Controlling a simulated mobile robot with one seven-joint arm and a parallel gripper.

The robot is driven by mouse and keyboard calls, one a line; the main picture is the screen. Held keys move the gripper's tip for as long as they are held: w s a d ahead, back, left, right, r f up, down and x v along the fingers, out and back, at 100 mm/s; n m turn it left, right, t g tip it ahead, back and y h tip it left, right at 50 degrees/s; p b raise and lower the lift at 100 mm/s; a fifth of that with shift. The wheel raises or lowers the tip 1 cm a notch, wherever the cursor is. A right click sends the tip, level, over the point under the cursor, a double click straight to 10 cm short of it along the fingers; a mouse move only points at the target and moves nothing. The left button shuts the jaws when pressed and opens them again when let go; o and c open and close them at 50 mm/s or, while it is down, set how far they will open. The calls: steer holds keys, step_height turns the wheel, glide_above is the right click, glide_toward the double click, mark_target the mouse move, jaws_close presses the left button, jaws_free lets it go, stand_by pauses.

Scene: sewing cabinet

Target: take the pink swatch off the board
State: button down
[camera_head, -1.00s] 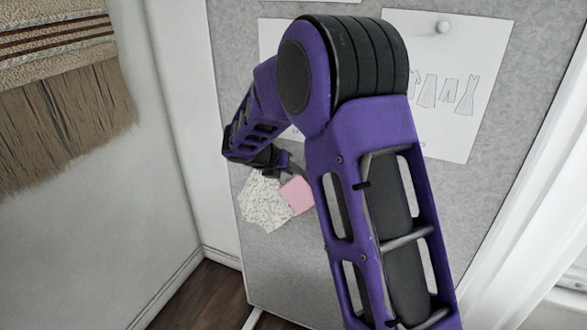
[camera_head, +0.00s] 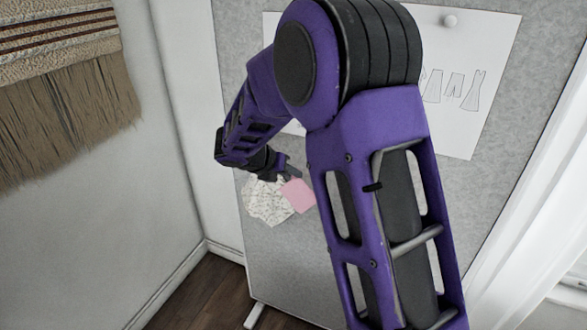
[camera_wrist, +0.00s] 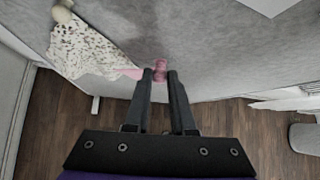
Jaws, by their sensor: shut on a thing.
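The pink swatch (camera_head: 298,195) hangs low against the grey board (camera_head: 285,262), overlapping the right side of a speckled cream swatch (camera_head: 266,203). My gripper (camera_head: 286,174) is just above the pink swatch. In the wrist view my gripper (camera_wrist: 160,74) is shut on a small pink knob-like pin (camera_wrist: 160,66) between its fingertips. Only a pink edge of the swatch (camera_wrist: 130,73) shows there, left of the left finger; the finger hides the rest. I cannot tell whether the pin is still in the board.
A pale round pin (camera_wrist: 61,13) sits at the speckled swatch. A paper with clothing drawings (camera_head: 460,130) is on the board at upper right, under a white pin (camera_head: 450,20). My arm covers much of the board.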

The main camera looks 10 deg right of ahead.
steer(key=s+a, duration=0.4)
steer(key=s, duration=0.2)
stand_by(0.3)
